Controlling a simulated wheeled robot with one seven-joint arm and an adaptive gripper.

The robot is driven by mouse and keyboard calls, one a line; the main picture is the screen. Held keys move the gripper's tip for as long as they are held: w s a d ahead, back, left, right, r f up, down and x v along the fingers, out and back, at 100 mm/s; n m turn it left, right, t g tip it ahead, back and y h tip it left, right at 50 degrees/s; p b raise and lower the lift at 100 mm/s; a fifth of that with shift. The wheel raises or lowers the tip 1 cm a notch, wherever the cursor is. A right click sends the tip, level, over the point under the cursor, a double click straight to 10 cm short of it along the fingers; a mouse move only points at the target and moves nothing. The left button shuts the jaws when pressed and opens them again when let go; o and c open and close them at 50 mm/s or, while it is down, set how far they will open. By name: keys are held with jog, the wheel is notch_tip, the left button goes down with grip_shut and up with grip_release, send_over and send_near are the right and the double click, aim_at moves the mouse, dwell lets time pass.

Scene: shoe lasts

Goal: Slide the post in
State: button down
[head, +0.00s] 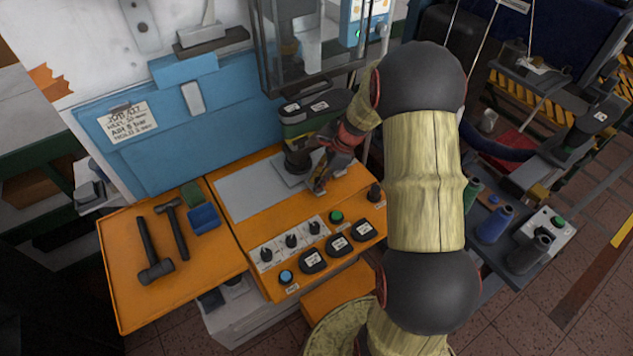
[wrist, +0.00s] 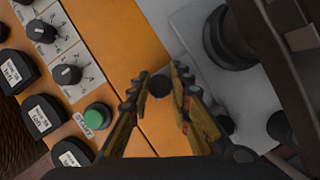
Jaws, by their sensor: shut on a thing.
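My gripper (head: 320,188) is low over the orange bench, beside the grey plate at the foot of the press. In the wrist view its ridged yellow fingers (wrist: 162,76) are closed on a small dark round piece (wrist: 160,86), seen end-on, which I take to be the post. The rest of the post is hidden, and it cannot be made out in the head view. A dark round column (wrist: 226,42) stands on the light plate (wrist: 190,25) to the right of the fingers. Whether the post touches any opening cannot be told.
The control panel has several black knobs (head: 290,241) and a green button (head: 336,216) close in front of my gripper. A green-black machine head (head: 308,112) hangs just behind it. Hammers (head: 150,255) and a blue block (head: 204,219) lie at the left. The grey sheet (head: 250,190) is bare.

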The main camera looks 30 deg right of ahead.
jog(key=shift+d, duration=0.2)
jog(key=c, duration=1.9)
grip_release()
jog(key=shift+d, duration=0.15)
jog(key=shift+r, duration=0.1)
jog(key=v, duration=1.1)
jog(key=shift+r, duration=0.4)
